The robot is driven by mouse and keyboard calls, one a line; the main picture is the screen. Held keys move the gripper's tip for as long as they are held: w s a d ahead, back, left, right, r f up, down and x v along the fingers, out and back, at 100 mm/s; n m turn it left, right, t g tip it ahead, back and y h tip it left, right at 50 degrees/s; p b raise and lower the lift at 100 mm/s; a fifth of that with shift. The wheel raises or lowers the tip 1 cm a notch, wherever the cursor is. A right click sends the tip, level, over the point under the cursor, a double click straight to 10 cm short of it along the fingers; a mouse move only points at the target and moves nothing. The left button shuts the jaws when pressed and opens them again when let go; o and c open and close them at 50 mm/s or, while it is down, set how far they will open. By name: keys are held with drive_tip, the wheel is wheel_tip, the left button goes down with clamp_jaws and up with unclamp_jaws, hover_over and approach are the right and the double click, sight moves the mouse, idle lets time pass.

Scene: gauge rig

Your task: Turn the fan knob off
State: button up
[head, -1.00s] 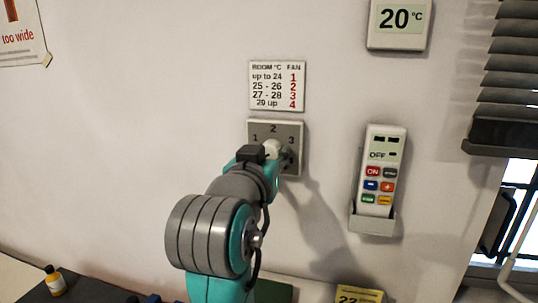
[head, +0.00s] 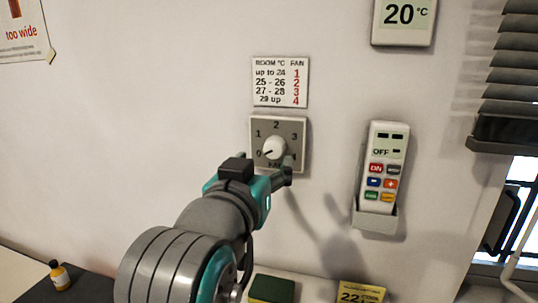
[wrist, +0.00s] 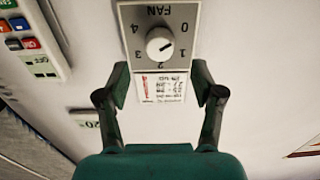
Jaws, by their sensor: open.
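The fan knob (head: 274,147) is a round white dial on a grey square panel (head: 298,125) marked 0 to 4 on the wall. Its dark mark points to the lower left, at or close to the 0. In the wrist view, the knob (wrist: 160,44) appears upside down and its mark points right, slightly toward the 0. My gripper (wrist: 160,72) is open and empty, with its fingers spread to either side below the knob in that view. In the head view, my gripper (head: 286,172) is at the panel's lower right, apart from the knob.
A room-temperature and fan card (head: 280,82) is above the panel. A display (head: 404,15) reads 20 °C. A remote (head: 382,165) sits in a wall holder at right. A yellow card (head: 360,293), green block (head: 272,289) and bottle (head: 59,275) are below.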

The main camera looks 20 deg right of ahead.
drive_tip(key=v, duration=0.5)
drive_tip(key=shift+s+a, duration=0.2)
drive_tip(key=shift+s, duration=0.05)
